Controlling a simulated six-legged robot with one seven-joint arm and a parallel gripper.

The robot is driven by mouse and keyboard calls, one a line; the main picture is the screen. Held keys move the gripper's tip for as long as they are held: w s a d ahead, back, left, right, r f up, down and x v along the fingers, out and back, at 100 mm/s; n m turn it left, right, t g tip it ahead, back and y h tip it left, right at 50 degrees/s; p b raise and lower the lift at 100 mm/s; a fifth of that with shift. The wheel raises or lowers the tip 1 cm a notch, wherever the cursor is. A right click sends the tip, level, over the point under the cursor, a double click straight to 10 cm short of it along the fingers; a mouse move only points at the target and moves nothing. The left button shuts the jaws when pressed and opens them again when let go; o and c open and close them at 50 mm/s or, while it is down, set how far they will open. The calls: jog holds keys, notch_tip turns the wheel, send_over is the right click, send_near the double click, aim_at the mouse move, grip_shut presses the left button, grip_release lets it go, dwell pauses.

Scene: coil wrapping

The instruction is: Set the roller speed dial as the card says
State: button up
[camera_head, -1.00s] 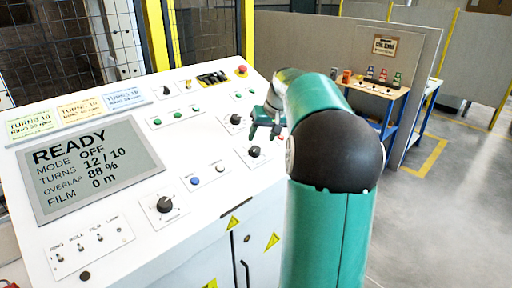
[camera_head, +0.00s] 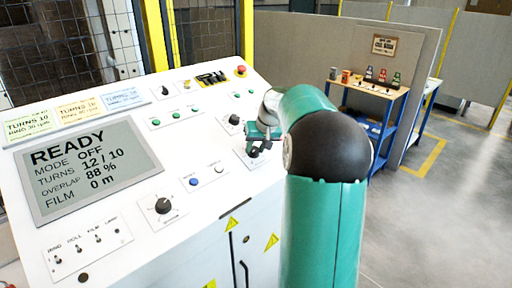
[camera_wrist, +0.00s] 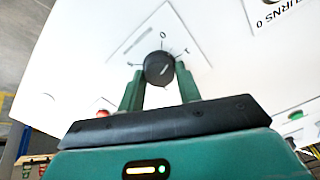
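My gripper (camera_head: 257,140) is down at the right part of the sloped white console. In the wrist view, the two green fingers (camera_wrist: 160,84) stand on either side of a round black knob (camera_wrist: 159,68). Marks around it include a 0. Whether the fingers press on it is unclear. In the head view this knob is partly hidden by my gripper. Other black dials sit at the front (camera_head: 163,205) and just above my gripper (camera_head: 234,119). Dial labels are too small to read. Three cards (camera_head: 78,111) stand at the console's back left; their small print is unclear.
The screen (camera_head: 90,167) reads READY, MODE OFF, TURNS 12 / 10, OVERLAP 88 %, FILM 0 m. Toggle switches (camera_head: 88,244), blue (camera_head: 193,182) and white (camera_head: 218,169) buttons and a red stop button (camera_head: 240,70) are on the console. A blue-legged table (camera_head: 372,88) stands behind right.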

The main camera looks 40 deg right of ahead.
jog(key=m, duration=0.5)
jog(key=shift+m, duration=0.3)
jog(key=o, duration=1)
jog(key=shift+c, duration=0.2)
jog(key=v, duration=1.3)
jog(key=shift+s+r, duration=0.15)
jog(key=shift+r, duration=0.2)
